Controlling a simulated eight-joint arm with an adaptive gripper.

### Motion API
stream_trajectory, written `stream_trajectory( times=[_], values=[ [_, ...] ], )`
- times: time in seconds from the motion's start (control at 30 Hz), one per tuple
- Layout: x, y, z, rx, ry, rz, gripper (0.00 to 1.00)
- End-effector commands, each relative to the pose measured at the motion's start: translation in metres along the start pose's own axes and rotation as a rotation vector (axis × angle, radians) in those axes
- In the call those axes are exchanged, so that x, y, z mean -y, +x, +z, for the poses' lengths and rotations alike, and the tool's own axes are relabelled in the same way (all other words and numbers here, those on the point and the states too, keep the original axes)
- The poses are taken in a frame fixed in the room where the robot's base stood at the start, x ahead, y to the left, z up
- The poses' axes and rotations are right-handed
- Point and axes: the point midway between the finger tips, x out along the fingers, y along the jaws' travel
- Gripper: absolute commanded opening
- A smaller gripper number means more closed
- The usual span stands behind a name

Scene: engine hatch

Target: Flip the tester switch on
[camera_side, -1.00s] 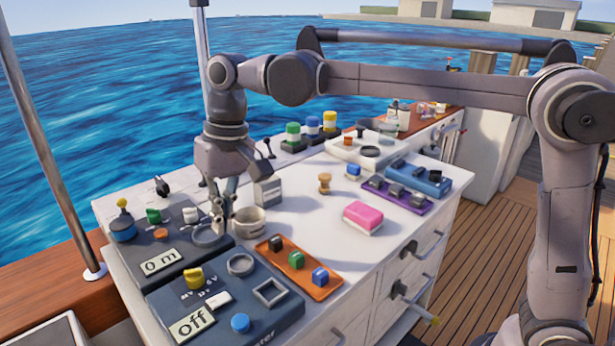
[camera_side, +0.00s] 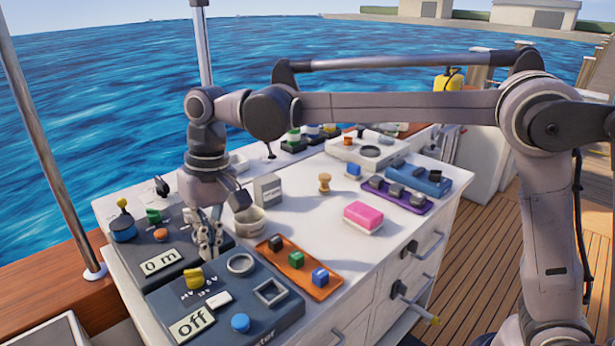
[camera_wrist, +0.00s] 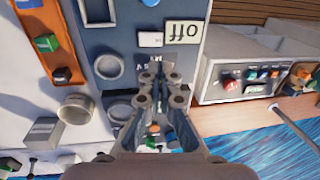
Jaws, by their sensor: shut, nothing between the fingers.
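The tester (camera_side: 262,312) is a dark blue-grey box at the front left of the bench, with a display (camera_side: 192,324) reading "off". A small white switch (camera_side: 218,299) lies on its top between the yellow knob (camera_side: 194,277) and the blue button (camera_side: 240,322). The wrist view shows the white switch (camera_wrist: 150,39) beside the upside-down "off" display (camera_wrist: 182,33). My gripper (camera_side: 209,250) is shut and empty, pointing down near the tester's back edge, behind the yellow knob. In the wrist view my fingertips (camera_wrist: 160,76) hide the yellow knob.
A second dark box (camera_side: 160,262) reading "0 m" stands behind the tester. A pink sponge (camera_side: 362,216) lies further right. White bench top between them is clear.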

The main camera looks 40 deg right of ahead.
Motion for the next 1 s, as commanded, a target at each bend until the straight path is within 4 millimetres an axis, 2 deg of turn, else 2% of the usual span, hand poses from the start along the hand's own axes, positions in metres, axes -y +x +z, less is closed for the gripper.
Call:
stream_trajectory(
  times=[0.3,0.5,0.7,1.0],
  values=[
    [0.000,0.058,0.000,0.000,-0.001,0.000,0.00],
    [0.000,0.086,0.000,0.000,0.000,0.000,0.00],
    [0.000,0.099,0.000,0.000,0.000,0.000,0.00],
    [0.000,0.101,0.000,0.000,0.000,0.000,0.00]
  ],
)
